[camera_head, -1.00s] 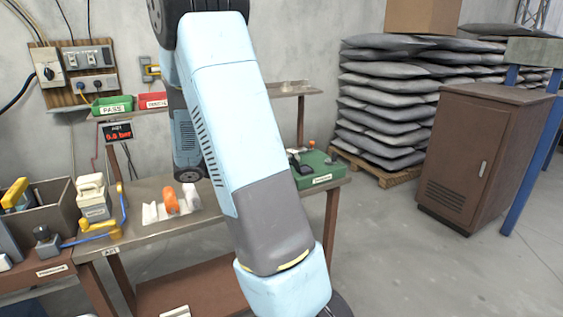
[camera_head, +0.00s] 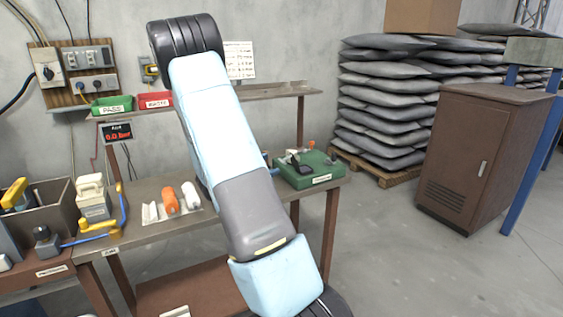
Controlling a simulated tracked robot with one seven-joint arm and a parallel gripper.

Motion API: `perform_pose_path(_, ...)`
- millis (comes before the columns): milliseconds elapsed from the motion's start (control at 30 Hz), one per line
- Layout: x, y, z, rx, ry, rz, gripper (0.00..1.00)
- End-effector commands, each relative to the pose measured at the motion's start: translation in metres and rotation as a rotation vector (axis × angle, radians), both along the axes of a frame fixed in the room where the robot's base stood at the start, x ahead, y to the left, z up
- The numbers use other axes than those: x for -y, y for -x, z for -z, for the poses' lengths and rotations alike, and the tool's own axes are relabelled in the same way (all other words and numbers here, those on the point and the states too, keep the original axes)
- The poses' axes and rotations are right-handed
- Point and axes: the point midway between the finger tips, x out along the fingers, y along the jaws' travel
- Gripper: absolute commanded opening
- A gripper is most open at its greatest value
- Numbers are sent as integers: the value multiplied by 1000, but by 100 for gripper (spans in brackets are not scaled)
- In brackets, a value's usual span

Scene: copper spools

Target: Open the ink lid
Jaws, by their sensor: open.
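I cannot make out for sure which thing bears the ink lid. A green box (camera_head: 309,170) with a label on its front stands at the right end of the workbench. A small black part (camera_head: 299,163) and an orange-red knob (camera_head: 311,145) are on top of it. My pale blue and grey arm crosses the middle of the view and hides part of the bench. My gripper is not visible.
An orange spool (camera_head: 170,200) and a white one (camera_head: 191,195) lie on the workbench (camera_head: 150,232). Green (camera_head: 112,105) and red (camera_head: 154,100) bins sit on the shelf above. A brown cabinet (camera_head: 480,155) and stacked sacks (camera_head: 378,95) stand right. The floor between is clear.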

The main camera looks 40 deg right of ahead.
Motion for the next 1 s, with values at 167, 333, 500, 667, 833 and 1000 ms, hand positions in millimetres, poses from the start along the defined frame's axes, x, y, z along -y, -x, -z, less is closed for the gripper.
perform_pose_path(167, 33, 3, 0, -1, 0, 4, 70)
perform_pose_path(333, 56, 4, 0, 1, 0, 2, 70)
perform_pose_path(500, 69, 5, 0, 0, 0, 0, 70)
perform_pose_path(667, 72, 5, 0, 0, 0, 0, 70)
perform_pose_path(833, 72, 5, 0, 0, 0, -1, 70)
perform_pose_path(1000, 72, 4, 0, 0, 0, -1, 57)
